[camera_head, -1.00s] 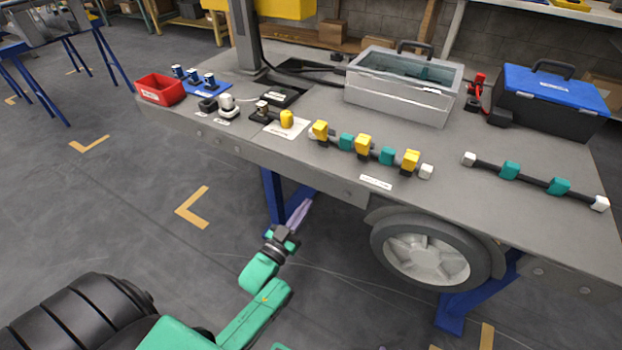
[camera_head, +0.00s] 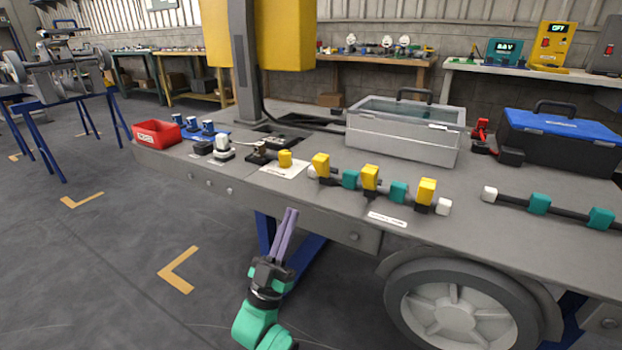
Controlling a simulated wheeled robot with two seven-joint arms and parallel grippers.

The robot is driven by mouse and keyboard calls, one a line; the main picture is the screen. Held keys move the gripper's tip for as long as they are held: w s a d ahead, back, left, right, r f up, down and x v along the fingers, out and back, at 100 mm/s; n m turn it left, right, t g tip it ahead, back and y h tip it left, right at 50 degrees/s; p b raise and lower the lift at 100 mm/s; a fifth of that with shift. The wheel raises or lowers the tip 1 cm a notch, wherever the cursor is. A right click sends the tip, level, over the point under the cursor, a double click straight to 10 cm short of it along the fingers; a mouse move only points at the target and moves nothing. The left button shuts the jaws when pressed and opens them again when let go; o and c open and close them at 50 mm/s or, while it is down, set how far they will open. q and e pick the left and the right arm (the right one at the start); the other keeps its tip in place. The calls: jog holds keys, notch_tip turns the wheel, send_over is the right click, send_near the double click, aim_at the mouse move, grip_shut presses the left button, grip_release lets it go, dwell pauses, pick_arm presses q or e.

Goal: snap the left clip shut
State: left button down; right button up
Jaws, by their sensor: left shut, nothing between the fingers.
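A dark rail with three yellow clips and teal blocks between them lies near the front edge of the grey bench top. The left clip (camera_head: 320,165) is the leftmost yellow one and stands up from the rail; I cannot tell how far its lid is tilted. The middle clip (camera_head: 370,178) and the right clip (camera_head: 426,192) also stand up. My left gripper (camera_head: 290,214) is shut and empty, its thin purple fingers pointing up in front of the bench's side. It is below and to the left of the left clip, apart from it. My right gripper is not in view.
Left of the rail, a yellow knob (camera_head: 285,158) sits on a white card. A red bin (camera_head: 157,134) stands at the bench's left end. A clear-lidded grey box (camera_head: 402,134) and a blue-lidded toolbox (camera_head: 562,147) stand behind. A second rail (camera_head: 568,207) lies at right.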

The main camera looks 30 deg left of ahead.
aim_at(321, 168)
pick_arm(q)
jog(key=w+r, duration=0.2)
jog(key=w+r+b, duration=0.1)
jog(key=w, duration=0.2)
jog(key=w+r, duration=0.2)
jog(key=shift+w+d+r+b, duration=0.3)
jog(key=shift+w+r+b, duration=0.05)
jog(key=shift+w+b, duration=0.05)
jog(key=shift+w, duration=0.35)
jog(key=shift+w+r, duration=0.15)
jog(key=shift+r+p, duration=0.2)
jog(key=shift+p, duration=0.35)
jog(key=shift+g+p, duration=0.3)
jog(key=shift+p, duration=0.1)
